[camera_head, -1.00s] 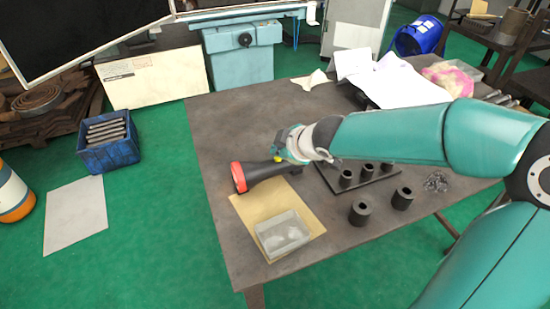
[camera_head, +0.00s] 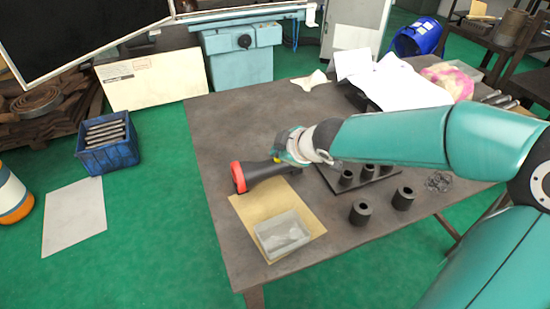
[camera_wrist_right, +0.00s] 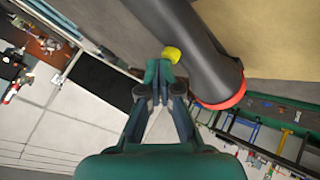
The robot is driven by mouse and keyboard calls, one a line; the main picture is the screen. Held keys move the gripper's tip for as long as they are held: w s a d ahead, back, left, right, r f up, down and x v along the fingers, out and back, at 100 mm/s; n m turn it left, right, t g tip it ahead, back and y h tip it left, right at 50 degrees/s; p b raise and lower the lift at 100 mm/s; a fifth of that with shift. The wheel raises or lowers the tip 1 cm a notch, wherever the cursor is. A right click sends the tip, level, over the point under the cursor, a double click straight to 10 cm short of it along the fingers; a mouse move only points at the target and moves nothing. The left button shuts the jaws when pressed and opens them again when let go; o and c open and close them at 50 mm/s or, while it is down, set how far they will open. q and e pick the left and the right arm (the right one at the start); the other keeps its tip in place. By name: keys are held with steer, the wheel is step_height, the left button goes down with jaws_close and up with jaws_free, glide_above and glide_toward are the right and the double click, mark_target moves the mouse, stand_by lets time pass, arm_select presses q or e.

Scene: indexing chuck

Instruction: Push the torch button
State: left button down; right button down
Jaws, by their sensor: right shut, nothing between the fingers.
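The torch (camera_head: 262,171) lies on the dark table, with a black body and a red-orange rim at its wide head on the left. Its yellow button (camera_head: 277,160) is partly hidden by my right gripper (camera_head: 281,156). In the right wrist view, the torch (camera_wrist_right: 207,55) runs along the upper right, and the yellow button (camera_wrist_right: 172,54) shows at its side. My right gripper (camera_wrist_right: 158,72) is shut and empty, its fingertips right at the button. I cannot tell whether they touch it. My left gripper is not in view.
A clear box (camera_head: 283,235) sits on a tan sheet (camera_head: 258,202) in front of the torch. A dark plate with black cylinders (camera_head: 368,175) lies right of the torch, and two loose cylinders (camera_head: 361,212) stand nearer. The table left of and behind the torch is clear.

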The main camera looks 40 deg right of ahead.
steer(key=shift+s+r, duration=0.1)
steer(key=shift+r, duration=0.05)
steer(key=shift+r+p, duration=0.15)
steer(key=shift+p, duration=0.15)
step_height(320, 180, up, 6)
steer(key=p, duration=0.5)
stand_by(0.5)
